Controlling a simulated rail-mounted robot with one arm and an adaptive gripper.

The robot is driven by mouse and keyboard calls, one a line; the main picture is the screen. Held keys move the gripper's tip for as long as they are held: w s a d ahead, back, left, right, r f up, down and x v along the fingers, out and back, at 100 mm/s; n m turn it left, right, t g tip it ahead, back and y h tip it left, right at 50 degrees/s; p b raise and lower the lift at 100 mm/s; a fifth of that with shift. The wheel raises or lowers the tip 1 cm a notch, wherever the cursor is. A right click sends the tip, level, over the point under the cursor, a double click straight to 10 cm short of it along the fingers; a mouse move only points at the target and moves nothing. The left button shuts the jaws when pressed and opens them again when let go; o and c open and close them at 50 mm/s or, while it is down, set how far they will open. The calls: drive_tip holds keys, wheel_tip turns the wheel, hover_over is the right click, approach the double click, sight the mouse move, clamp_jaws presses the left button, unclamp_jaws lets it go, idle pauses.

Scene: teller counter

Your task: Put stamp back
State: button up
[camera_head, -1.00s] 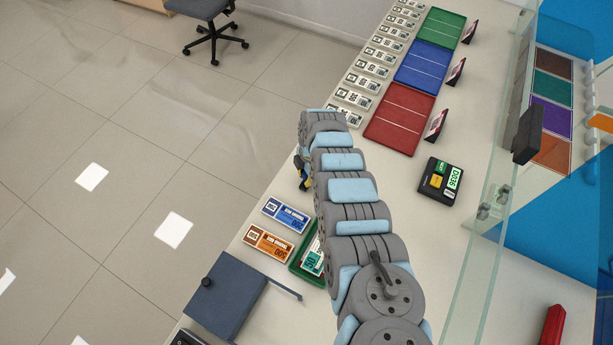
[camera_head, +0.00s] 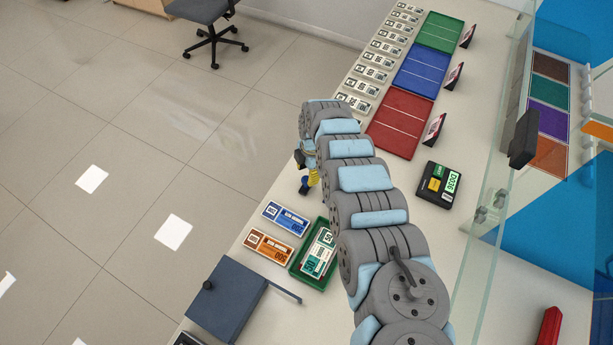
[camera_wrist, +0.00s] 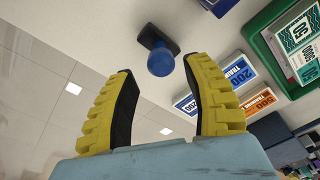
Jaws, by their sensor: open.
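The stamp (camera_wrist: 160,58), with a round blue knob and a dark base, stands on the pale counter in the wrist view. It lies ahead of my gripper (camera_wrist: 157,80), in the gap between the two yellow, black-lined fingertips, and neither finger appears to touch it. The fingers are spread and hold nothing. In the head view my gripper (camera_head: 313,177) shows only as a bit of yellow beside my arm, near the counter's left edge. A small dark blue part of the stamp (camera_head: 304,187) shows just below it; my arm and gripper hide some of this spot.
A green tray (camera_head: 293,266) of teal notes sits nearby, with blue (camera_head: 285,217) and orange (camera_head: 268,245) notes left of it. A dark blue box (camera_head: 225,299) is nearer. Clear glass (camera_head: 483,235) stands at right.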

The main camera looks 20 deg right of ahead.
wheel_tip(320, 180, up, 7)
drive_tip(key=shift+d+r, duration=0.15)
drive_tip(key=shift+d, duration=0.3)
